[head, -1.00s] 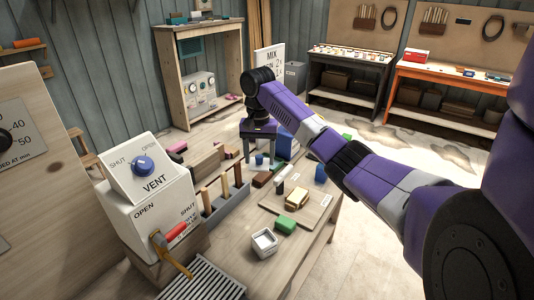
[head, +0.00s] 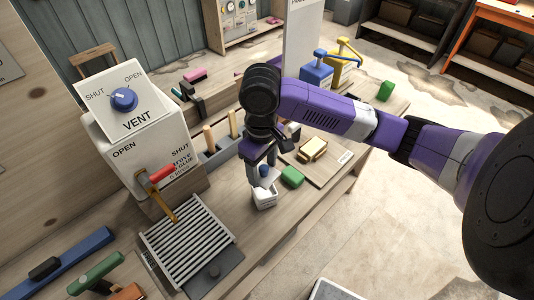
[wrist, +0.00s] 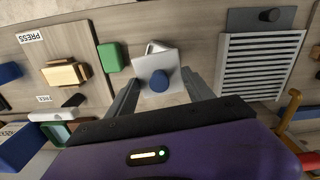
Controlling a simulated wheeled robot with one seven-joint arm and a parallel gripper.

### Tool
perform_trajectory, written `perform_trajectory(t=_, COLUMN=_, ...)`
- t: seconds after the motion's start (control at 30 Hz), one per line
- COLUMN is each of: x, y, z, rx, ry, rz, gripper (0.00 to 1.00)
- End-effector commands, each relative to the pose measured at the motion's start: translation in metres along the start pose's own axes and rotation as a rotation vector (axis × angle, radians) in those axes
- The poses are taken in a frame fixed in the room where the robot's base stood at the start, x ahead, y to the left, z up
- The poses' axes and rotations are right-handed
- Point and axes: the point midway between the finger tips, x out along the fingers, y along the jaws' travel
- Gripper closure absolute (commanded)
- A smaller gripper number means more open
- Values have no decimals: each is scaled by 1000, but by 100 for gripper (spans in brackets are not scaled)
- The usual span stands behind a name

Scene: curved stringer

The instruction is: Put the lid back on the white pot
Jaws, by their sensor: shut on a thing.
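The white pot (head: 264,201) is a small square container on the bench, below my gripper (head: 262,172). My gripper points down and is shut on the blue knob of a white square lid (head: 268,181). In the wrist view, the lid (wrist: 149,68) shows between my fingers, with its blue knob (wrist: 159,81) in front. Part of the pot (wrist: 156,47) shows past the lid's edge, so the lid looks offset and turned against it. I cannot tell whether the lid touches the pot. The fingers and lid hide much of the pot's opening.
A green block (head: 292,177) lies close to the right of the pot. A board (head: 329,167) with a bread-like block (head: 313,149) lies beyond it. A slatted grate (head: 188,243) and the white vent box (head: 150,150) stand left. The bench's front edge is near.

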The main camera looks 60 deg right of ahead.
Motion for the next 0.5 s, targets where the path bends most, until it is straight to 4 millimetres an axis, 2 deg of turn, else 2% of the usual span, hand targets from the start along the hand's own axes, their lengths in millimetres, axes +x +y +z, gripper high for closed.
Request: perform_trajectory(t=0.5, x=39, y=1, z=0, rx=2, ry=0, rz=1, gripper=77)
